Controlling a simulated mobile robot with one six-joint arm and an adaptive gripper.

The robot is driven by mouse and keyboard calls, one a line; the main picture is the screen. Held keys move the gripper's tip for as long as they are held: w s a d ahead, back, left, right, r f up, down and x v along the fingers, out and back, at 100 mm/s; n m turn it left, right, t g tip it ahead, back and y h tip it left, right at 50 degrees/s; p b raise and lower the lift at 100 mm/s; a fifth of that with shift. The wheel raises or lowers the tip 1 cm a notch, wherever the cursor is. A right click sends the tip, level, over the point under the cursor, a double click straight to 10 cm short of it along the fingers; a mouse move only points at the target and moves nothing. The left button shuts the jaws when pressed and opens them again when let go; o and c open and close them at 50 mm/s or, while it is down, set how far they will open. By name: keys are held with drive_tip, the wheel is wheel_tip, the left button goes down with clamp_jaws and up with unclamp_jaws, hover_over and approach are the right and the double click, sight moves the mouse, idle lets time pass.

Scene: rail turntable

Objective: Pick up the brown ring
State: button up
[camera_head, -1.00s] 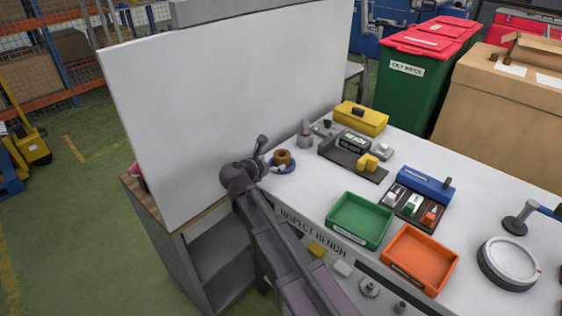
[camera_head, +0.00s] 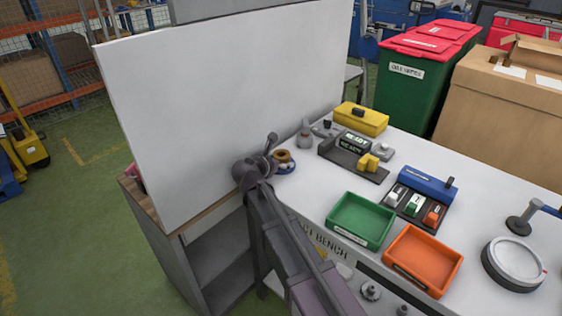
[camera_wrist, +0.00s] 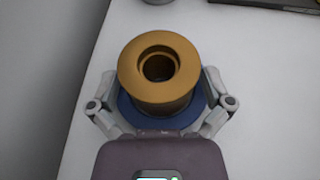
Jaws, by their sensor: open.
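The brown ring (camera_wrist: 133,76) sits on a round blue base (camera_wrist: 196,112) on the white bench, in the middle of the wrist view. It is a stubby brown cylinder with a wide flanged top and a dark centre hole. My gripper (camera_wrist: 163,100) is open, with one finger to the left and one to the right of the ring. Whether the fingers touch it cannot be told. In the head view the ring (camera_head: 283,155) is small, at the bench's left end, partly hidden by my arm; the gripper's fingers are hidden there.
A large white panel (camera_head: 220,100) stands close to the left and behind. A grey bottle-like object (camera_head: 305,138) and a black device with a display (camera_head: 354,142) are further back. Green (camera_head: 334,223) and orange (camera_head: 396,275) trays lie to the right.

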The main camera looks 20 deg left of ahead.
sight(281, 150)
drive_tip(key=shift+c, duration=0.2)
drive_tip(key=c, duration=1.1)
drive_tip(key=shift+o, duration=0.2)
drive_tip(key=shift+r, duration=0.25)
wheel_tip(281, 150, up, 4)
drive_tip(key=p, duration=0.4)
drive_tip(key=shift+f, duration=0.15)
drive_tip(key=s+p, duration=0.1)
drive_tip(key=s, duration=1.5)
drive_tip(key=shift+a+r, duration=0.45)
